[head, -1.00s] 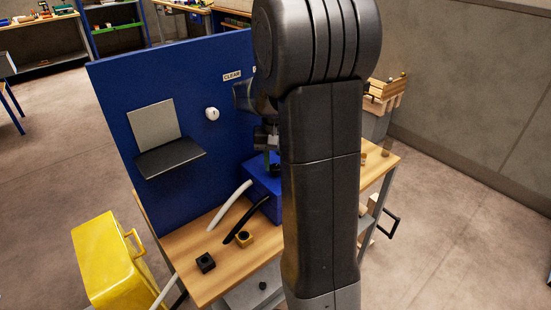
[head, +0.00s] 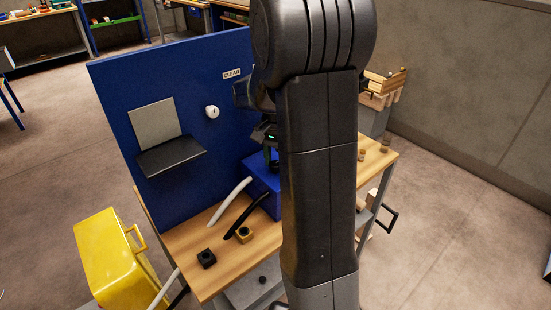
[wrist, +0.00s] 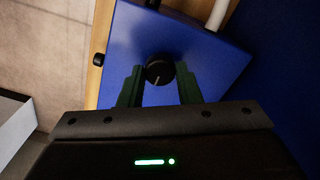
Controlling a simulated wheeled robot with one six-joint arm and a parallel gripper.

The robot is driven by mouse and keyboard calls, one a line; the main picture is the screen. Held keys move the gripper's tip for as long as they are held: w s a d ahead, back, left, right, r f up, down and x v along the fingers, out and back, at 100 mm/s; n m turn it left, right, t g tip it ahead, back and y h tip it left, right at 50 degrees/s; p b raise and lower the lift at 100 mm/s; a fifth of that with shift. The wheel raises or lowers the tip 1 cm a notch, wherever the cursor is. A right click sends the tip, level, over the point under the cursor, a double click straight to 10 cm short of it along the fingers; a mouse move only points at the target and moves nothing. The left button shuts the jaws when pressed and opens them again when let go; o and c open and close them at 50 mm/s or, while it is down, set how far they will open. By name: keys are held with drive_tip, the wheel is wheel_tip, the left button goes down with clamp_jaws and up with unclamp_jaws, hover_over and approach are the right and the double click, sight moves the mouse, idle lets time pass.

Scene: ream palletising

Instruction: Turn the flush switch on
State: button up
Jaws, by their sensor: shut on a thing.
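In the wrist view, a round black knob (wrist: 159,70) stands on the top of a blue box (wrist: 205,62). I take this knob for the flush switch; no label on it is readable. A thin pale mark on it points toward the bottom of the picture. My gripper (wrist: 160,66) is shut on the knob, one dark green finger on each side. In the head view the blue box (head: 262,172) stands on the wooden table against the blue panel. My gripper (head: 270,150) is above it, partly hidden by my arm, which also hides the knob.
The blue panel (head: 200,70) carries a white round knob (head: 212,112), a grey plate and a dark shelf (head: 170,157). Small blocks lie on the table (head: 220,260). A yellow case (head: 110,260) stands left.

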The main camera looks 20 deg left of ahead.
drive_tip(key=o, duration=1)
drive_tip(key=shift+c, duration=0.2)
drive_tip(key=shift+r, duration=0.1)
wheel_tip(320, 180, up, 14)
drive_tip(key=shift+f, duration=0.2)
wheel_tip(320, 180, down, 14)
drive_tip(key=shift+r, duration=0.1)
idle(0.3)
